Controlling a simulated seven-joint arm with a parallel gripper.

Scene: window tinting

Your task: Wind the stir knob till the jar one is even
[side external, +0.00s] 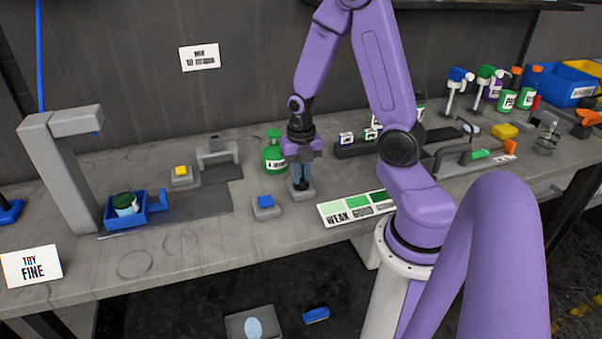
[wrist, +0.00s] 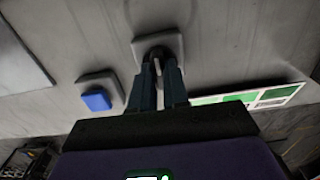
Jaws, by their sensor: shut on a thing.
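My gripper (side external: 302,178) points straight down at a small grey base (side external: 301,195) in the middle of the bench. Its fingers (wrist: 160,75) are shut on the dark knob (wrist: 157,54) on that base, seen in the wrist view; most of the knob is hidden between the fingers. A jar (side external: 125,204) with a green top and pale label sits in a blue holder (side external: 154,203) under the grey stand (side external: 68,165) at the left. Its contents are too small to judge for evenness.
A blue button (side external: 266,201) is just left of the knob, and a yellow button (side external: 181,171) is farther left. A green bottle (side external: 273,156) stands close behind my gripper. A WEAK/GOOD colour card (side external: 352,208) lies to the right.

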